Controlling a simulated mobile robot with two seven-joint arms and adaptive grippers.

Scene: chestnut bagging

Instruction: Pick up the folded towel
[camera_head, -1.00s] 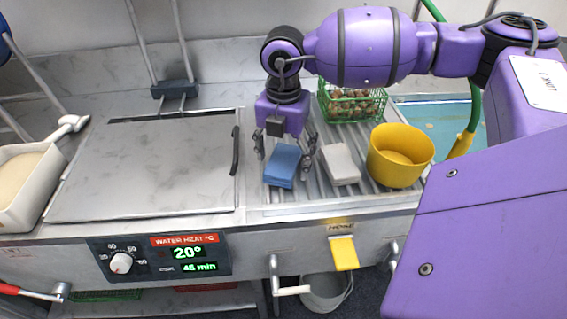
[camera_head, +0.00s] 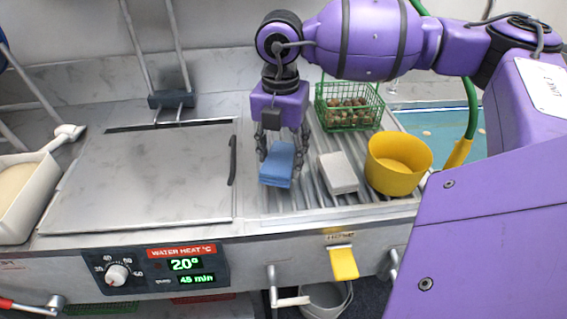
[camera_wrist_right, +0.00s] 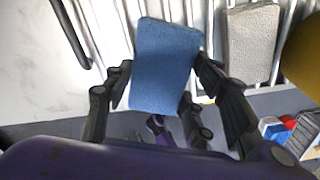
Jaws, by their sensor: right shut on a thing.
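The folded towel (camera_head: 277,166) is a blue, block-like bundle above the ribbed drainboard, left of a grey-white block. My right gripper (camera_head: 281,150) points down over it, with its fingers shut on its two sides. In the right wrist view the blue towel (camera_wrist_right: 166,65) sits between the dark fingers of my right gripper (camera_wrist_right: 165,95). I cannot tell whether the towel touches the drainboard. My left gripper is not in view.
A grey-white block (camera_head: 338,172) and a yellow bowl (camera_head: 398,165) stand to the right on the drainboard. A green basket of chestnuts (camera_head: 348,107) is behind them. A flat metal lid (camera_head: 145,175) with a dark handle lies to the left.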

